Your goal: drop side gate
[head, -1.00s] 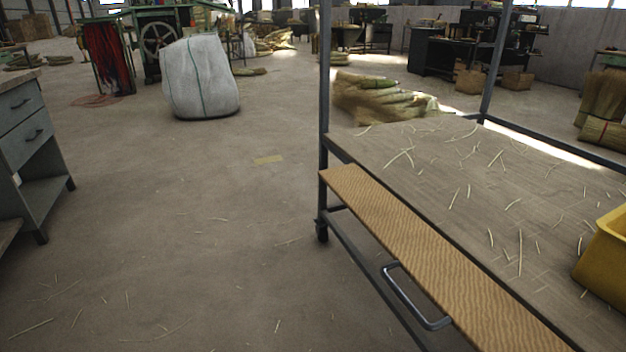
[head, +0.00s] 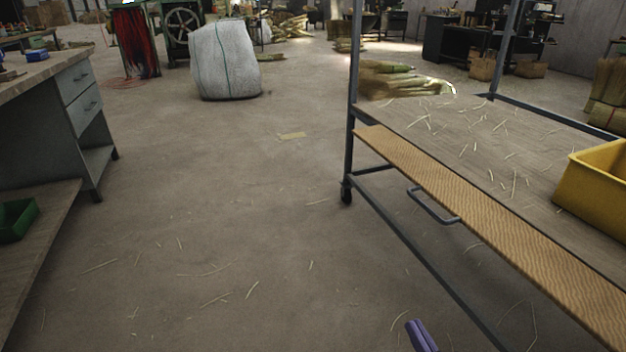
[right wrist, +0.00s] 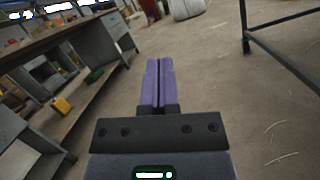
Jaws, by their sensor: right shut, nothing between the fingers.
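The side gate (head: 480,224) is a long tan wood-grain panel along the near left side of a metal-framed cart (head: 441,128). It lies tilted outward at about the level of the cart's deck. A grey metal handle (head: 431,207) sticks out from its outer edge. My right gripper (head: 420,335) shows as purple fingers at the bottom of the head view, left of the cart and apart from the gate. In the right wrist view its fingers (right wrist: 157,82) are together and empty over the floor. My left gripper is not in view.
A yellow bin (head: 592,178) stands on the cart deck among loose straws. A grey drawer workbench (head: 84,95) with a green tray (head: 16,218) on its lower shelf stands at left. A white sack (head: 225,62) stands behind.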

